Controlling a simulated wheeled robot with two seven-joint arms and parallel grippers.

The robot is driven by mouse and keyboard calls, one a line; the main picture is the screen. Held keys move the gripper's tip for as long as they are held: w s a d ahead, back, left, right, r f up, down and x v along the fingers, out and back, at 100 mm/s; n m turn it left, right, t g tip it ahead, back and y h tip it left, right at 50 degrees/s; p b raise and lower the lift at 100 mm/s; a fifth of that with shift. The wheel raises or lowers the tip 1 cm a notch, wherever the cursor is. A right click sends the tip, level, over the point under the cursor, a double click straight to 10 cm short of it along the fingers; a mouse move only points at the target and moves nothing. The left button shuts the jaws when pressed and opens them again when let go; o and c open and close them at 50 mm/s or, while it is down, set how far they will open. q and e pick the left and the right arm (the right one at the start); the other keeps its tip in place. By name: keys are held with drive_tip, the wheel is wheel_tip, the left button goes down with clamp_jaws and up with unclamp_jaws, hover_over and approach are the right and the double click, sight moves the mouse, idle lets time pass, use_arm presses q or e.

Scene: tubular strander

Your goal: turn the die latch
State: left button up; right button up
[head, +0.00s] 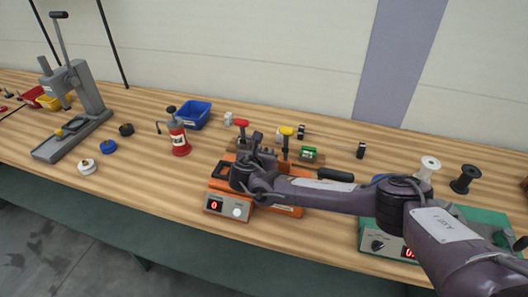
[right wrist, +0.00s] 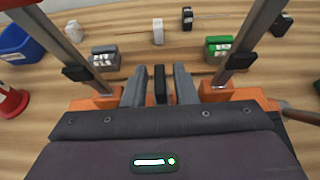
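An orange machine (head: 284,208) with a red-digit display stands at the bench's front edge. My right gripper (head: 246,178) is low over its left part, and the arm hides much of the top. In the right wrist view, an upright black piece (right wrist: 160,84) stands between the two grey fingers of my right gripper (right wrist: 160,92). Gaps show on both sides of it, so the fingers are open around it. It may be the die latch; I cannot tell for certain. My left gripper is not in view.
Levers with red (head: 241,122) and yellow (head: 287,131) knobs stand just behind the gripper. A red bottle-like tool (head: 179,138) and blue bin (head: 193,114) are to the left. A green machine (head: 374,243) is at the right.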

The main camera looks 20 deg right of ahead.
clamp_jaws()
drive_tip(key=m+g+h+b, duration=0.2)
drive_tip(key=m, duration=0.1)
drive_tip(key=shift+w+a+f+h+b, duration=0.1)
drive_tip(key=shift+a+f+h+b, duration=0.1)
drive_tip(key=shift+h+b, duration=0.2)
drive_tip(key=m+g+h+b, duration=0.1)
drive_tip(key=m+g+b, duration=0.1)
drive_tip(key=shift+g+h, duration=0.3)
drive_tip(key=shift+g, duration=0.1)
drive_tip(key=shift+r+m+g+b, duration=0.15)
drive_tip(key=shift+m+g+b, duration=0.15)
drive_tip(key=shift+m+b, duration=0.25)
drive_tip(key=shift+o, duration=1.2)
unclamp_jaws()
